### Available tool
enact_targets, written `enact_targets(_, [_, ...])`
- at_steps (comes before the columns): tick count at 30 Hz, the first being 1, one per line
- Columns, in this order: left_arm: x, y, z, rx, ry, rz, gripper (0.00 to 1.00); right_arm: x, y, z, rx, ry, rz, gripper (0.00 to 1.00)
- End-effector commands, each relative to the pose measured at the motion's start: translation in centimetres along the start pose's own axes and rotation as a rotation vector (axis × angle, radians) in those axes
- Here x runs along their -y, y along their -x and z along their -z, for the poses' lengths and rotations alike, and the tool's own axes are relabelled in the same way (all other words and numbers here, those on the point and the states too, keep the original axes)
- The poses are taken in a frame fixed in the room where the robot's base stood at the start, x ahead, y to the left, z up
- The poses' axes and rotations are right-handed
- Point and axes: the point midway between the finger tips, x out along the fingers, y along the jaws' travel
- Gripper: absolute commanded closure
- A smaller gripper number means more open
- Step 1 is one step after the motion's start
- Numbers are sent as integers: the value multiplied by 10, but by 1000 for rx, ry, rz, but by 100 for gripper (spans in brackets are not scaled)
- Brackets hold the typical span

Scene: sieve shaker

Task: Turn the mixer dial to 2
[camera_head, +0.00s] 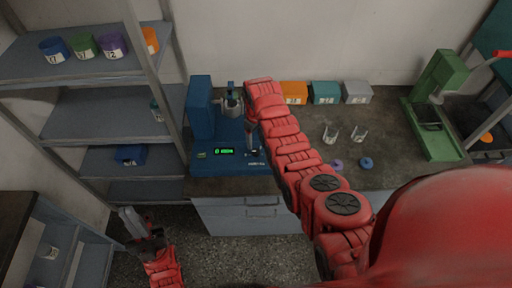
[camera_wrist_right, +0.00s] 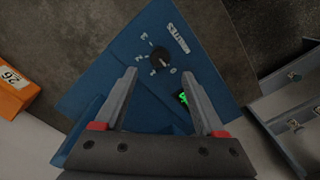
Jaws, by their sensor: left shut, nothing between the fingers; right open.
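The blue mixer (camera_head: 203,108) stands on the counter, with a green lit display (camera_head: 224,151) on its base. Its black dial (camera_wrist_right: 160,58) shows in the right wrist view, with numbers 0 to 3 printed around it. A pale mark on the dial points toward the 0. My right gripper (camera_wrist_right: 159,72) is open, its fingers pointing at the panel and the dial in view between and just beyond the tips. I cannot tell whether they touch it. In the head view the right gripper (camera_head: 251,148) hides the dial. My left gripper (camera_head: 128,218) is shut and empty, low over the floor.
Orange, teal and grey boxes (camera_head: 325,92) stand at the back of the counter, right of my right arm. Two clear stands (camera_head: 331,134) and a blue knobbed piece (camera_head: 366,162) sit on it too. A green press (camera_head: 432,112) is at far right; shelves (camera_head: 82,74) are at left.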

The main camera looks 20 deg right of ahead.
Motion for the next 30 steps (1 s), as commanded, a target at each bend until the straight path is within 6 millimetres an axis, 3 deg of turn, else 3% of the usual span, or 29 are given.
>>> enact_targets(3, [0,-8,1,0,0,0,100,1,-13,-3,6,-1,4,28])
enact_targets(13, [0,-1,0,0,0,0,100,0,-44,-1,0,-2,-1,28])
enact_targets(16, [-1,17,-3,0,0,0,100,0,-63,-1,1,-1,0,28])
enact_targets(30, [-1,25,-4,0,0,0,100,0,-72,0,-3,-1,-1,28])
